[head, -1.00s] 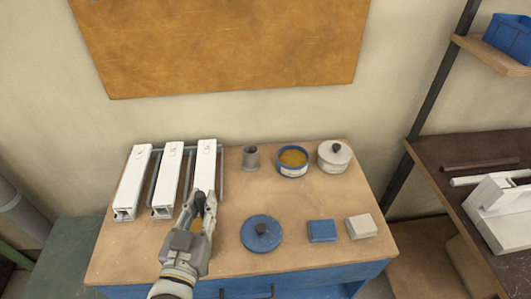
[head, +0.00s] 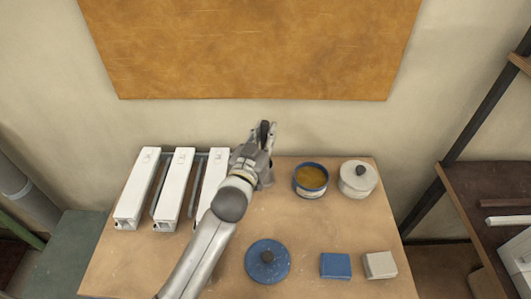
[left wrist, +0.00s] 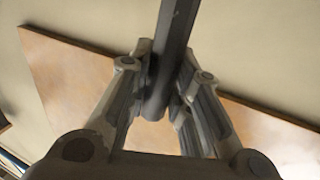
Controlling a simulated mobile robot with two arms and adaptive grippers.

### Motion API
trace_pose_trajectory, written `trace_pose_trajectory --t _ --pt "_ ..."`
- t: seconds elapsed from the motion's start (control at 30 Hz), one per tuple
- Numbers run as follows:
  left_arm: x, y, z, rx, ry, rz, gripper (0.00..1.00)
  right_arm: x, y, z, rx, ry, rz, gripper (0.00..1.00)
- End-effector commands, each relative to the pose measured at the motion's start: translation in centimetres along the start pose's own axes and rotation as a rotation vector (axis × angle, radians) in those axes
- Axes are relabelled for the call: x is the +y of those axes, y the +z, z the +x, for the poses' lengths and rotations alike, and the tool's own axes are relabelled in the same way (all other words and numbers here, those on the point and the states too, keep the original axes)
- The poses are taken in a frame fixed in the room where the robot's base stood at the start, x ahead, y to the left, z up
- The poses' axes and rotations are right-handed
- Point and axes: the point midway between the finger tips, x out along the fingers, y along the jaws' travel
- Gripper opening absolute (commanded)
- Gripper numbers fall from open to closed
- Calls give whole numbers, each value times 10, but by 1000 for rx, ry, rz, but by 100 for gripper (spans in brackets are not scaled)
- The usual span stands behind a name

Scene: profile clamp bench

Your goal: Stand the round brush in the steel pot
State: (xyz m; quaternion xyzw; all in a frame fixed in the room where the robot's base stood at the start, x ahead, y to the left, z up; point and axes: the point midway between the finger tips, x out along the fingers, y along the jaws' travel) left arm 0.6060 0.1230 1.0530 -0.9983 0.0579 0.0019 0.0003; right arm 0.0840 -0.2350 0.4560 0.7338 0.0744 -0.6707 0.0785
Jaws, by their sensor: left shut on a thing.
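My left gripper (head: 264,138) is above the back of the bench, with its fingers shut on a dark, slim thing, apparently the round brush (head: 263,130). In the left wrist view, a dark grey rod (left wrist: 174,55) with a rounded end stands between the fingers of the left gripper (left wrist: 164,88); I cannot make out bristles. The steel pot (head: 267,180) is mostly hidden behind the gripper; only part of its side shows. I cannot tell whether the brush is over the pot's mouth. My right gripper is not in view.
Right of the steel pot stand a blue-rimmed pot (head: 311,181) with amber contents and a white lidded pot (head: 357,180). A blue lid (head: 267,262), a blue block (head: 335,266) and a pale block (head: 380,265) lie in front. White profiles (head: 175,189) lie on the left.

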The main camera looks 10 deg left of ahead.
Motion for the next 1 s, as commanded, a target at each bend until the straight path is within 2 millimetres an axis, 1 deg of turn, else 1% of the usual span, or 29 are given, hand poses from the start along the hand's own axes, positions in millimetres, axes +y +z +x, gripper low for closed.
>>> trace_pose_trajectory --t 0.03,0.13,0.3,0.4,0.67,0.8,0.83,0.97,1.0 --pt "0 7 0 -1 -1 -1 0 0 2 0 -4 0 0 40" --pt "0 15 0 0 -1 -1 0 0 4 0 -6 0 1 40" --pt "0 39 0 -2 -2 -1 0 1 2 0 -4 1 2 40" --pt "0 49 0 0 -1 -1 0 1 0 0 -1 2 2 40" --pt "0 51 0 3 0 1 0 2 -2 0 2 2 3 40" --pt "0 55 0 2 0 0 0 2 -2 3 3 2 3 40" --pt "0 54 0 2 0 0 22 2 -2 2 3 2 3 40" --pt "0 54 0 2 0 0 39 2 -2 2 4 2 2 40" --pt "0 54 0 2 0 0 41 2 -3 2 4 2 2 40"
